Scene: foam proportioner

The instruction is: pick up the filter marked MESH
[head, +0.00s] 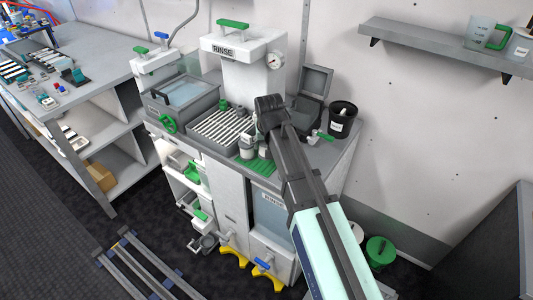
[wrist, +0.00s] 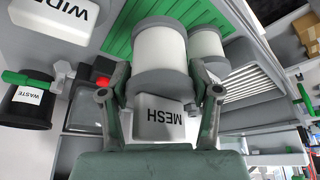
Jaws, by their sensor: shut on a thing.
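The filter marked MESH is a white cylinder (wrist: 160,48) with grey end caps. A grey block (wrist: 160,120) with the word MESH, upside down in the wrist view, adjoins its near end. My gripper (wrist: 160,72) has one finger on each side of the near grey cap and is shut on the filter. The filter is over or on a green ribbed mat (wrist: 118,30); I cannot tell whether it touches it. In the head view my wrist (head: 270,112) is over the counter by the mat (head: 262,166), and my fingertips cannot be made out.
A second white cylinder with grey caps (wrist: 207,42) stands close on the right in the wrist view. A black WASTE bin (wrist: 25,105) stands beyond. A slatted rack (head: 217,130) and RINSE unit (head: 240,55) are nearby.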

